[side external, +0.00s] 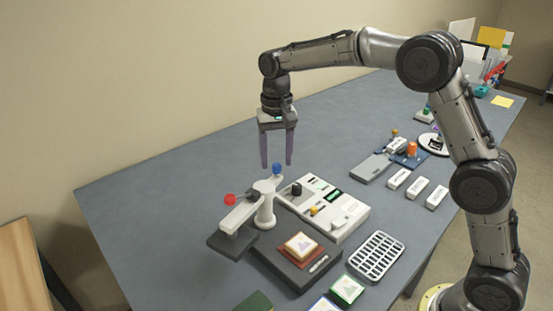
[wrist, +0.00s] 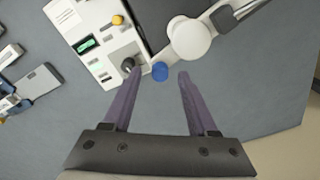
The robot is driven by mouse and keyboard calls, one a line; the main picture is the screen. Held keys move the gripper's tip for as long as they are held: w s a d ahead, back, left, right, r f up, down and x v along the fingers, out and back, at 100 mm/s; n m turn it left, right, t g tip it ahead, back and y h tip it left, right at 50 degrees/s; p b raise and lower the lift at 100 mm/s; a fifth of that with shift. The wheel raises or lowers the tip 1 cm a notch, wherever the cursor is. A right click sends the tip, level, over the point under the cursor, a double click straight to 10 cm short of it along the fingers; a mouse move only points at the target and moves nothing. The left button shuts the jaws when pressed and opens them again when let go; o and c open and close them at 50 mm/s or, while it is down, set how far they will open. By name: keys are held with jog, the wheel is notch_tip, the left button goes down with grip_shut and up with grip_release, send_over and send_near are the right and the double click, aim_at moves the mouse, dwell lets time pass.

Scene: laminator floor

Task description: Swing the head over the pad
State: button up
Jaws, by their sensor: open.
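The swing head is a white arm (side external: 241,214) on a round white post (side external: 265,208). Its outer end, with a red knob (side external: 230,199), reaches to the lower left over a dark grey plate (side external: 225,245). A blue knob (side external: 278,168) shows on the post's far side. The dark pad block (side external: 273,262) lies beside the post, bearing a red and cream stack (side external: 301,246); the head is not over that stack. My gripper (side external: 276,165) points down, open and empty. In the wrist view the blue knob (wrist: 160,71) appears between the fingertips (wrist: 160,73); contact is unclear.
A white control panel (side external: 325,208) with knobs stands right of the post. A white rack (side external: 376,255) and a green block (side external: 347,289) lie near the front edge. Several white blocks (side external: 416,188) sit further right. The table's left side is clear.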

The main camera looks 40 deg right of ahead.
jog(key=shift+f, duration=0.5)
grip_shut()
jog(key=shift+r, duration=0.1)
dwell(1.1)
